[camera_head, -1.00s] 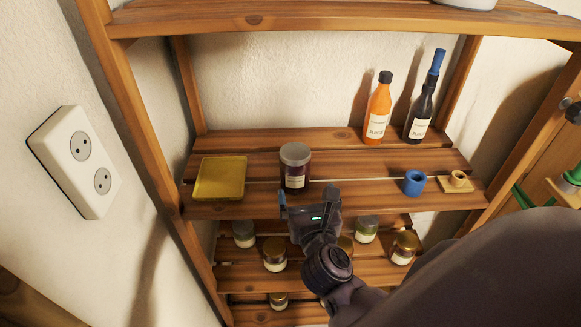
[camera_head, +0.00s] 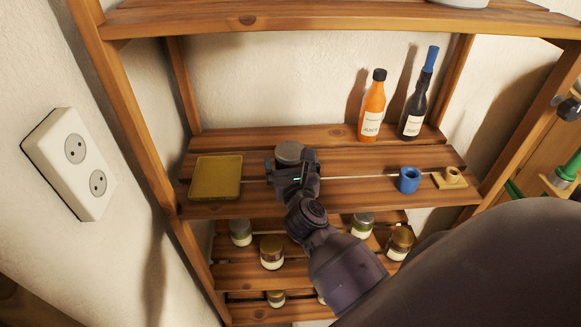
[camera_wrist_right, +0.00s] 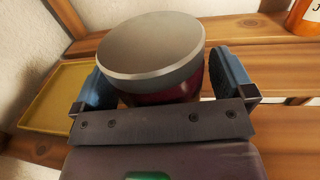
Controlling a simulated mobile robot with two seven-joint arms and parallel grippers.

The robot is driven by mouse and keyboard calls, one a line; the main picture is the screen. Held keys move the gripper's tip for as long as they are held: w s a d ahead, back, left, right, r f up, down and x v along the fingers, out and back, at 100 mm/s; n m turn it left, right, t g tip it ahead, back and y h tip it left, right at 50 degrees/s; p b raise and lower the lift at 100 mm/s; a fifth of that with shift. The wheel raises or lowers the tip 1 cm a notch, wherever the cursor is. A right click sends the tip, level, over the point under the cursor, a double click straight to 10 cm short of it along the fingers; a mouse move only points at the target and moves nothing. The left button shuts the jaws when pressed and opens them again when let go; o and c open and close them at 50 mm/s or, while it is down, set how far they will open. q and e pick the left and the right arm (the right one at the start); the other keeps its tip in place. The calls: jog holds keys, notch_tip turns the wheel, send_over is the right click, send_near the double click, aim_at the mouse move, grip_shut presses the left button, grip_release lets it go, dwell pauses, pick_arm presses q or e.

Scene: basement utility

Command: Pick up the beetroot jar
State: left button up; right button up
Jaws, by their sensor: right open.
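The beetroot jar (camera_head: 289,152) stands upright on the middle shelf, with a grey lid and dark red contents. In the head view my right gripper covers most of it, so only its lid shows. The jar also shows in the right wrist view (camera_wrist_right: 152,52), standing between the two blue finger pads. My right gripper (camera_head: 291,170) is open, with one finger on each side of the jar; it also shows in the right wrist view (camera_wrist_right: 165,85). A gap shows on the right side of the jar; contact on the left is unclear. My left gripper is not in view.
A yellow tray (camera_head: 216,177) lies just left of the jar. A blue cup (camera_head: 409,180) and a small wooden holder (camera_head: 450,178) stand to the right. An orange bottle (camera_head: 372,108) and a dark bottle (camera_head: 415,108) stand behind. Several small jars (camera_head: 272,252) fill the shelf below.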

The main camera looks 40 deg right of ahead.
jog(key=shift+c, duration=0.2)
jog(key=c, duration=1.1)
